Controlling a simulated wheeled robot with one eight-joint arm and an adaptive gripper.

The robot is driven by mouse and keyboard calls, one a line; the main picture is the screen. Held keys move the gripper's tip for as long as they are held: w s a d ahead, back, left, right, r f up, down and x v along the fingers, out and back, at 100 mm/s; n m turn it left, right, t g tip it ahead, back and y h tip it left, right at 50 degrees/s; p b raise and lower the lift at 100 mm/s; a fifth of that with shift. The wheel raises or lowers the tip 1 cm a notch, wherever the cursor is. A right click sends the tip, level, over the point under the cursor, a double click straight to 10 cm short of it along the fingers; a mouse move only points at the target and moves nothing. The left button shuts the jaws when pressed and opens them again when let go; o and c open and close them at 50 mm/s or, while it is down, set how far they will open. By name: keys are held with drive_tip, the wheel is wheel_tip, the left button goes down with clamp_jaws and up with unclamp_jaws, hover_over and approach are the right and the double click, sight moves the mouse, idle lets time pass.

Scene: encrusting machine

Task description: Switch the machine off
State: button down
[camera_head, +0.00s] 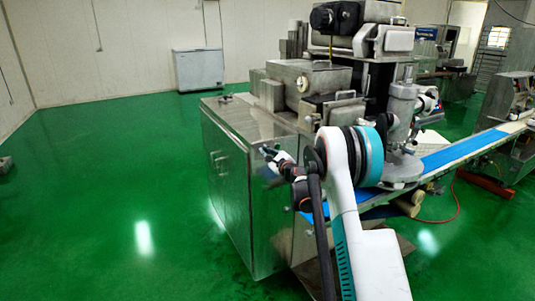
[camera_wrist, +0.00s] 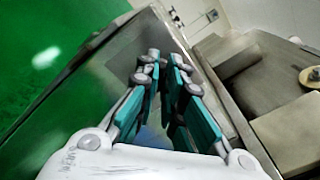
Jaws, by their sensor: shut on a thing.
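The encrusting machine (camera_head: 235,175) is a shiny steel cabinet with grey and black mechanisms on top. My gripper (camera_head: 271,156) is at the upper part of the cabinet's right-hand visible face, close to the steel. In the wrist view, the teal-padded fingers of my gripper (camera_wrist: 164,66) point at the reflective steel panel (camera_wrist: 118,62) of the machine. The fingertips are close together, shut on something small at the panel. The fingers hide that thing, so I cannot make out its shape or the switch's position.
A blue conveyor belt (camera_head: 460,151) runs out from the machine to the right. A white chest (camera_head: 198,70) stands by the back wall. The green floor (camera_head: 110,190) to the left is largely clear. A red cable (camera_head: 455,205) lies under the conveyor.

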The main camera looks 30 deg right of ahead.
drive_tip(key=n+b, duration=0.1)
drive_tip(key=n, duration=0.5)
drive_tip(key=f+n+b, duration=0.1)
drive_tip(key=n, duration=0.5)
drive_tip(key=n+b, duration=0.1)
drive_tip(key=n, duration=0.4)
drive_tip(key=shift+f+n, duration=0.15)
drive_tip(key=shift+n, duration=0.25)
idle(0.4)
drive_tip(key=c, duration=1.7)
unclamp_jaws()
drive_tip(key=shift+s, duration=0.15)
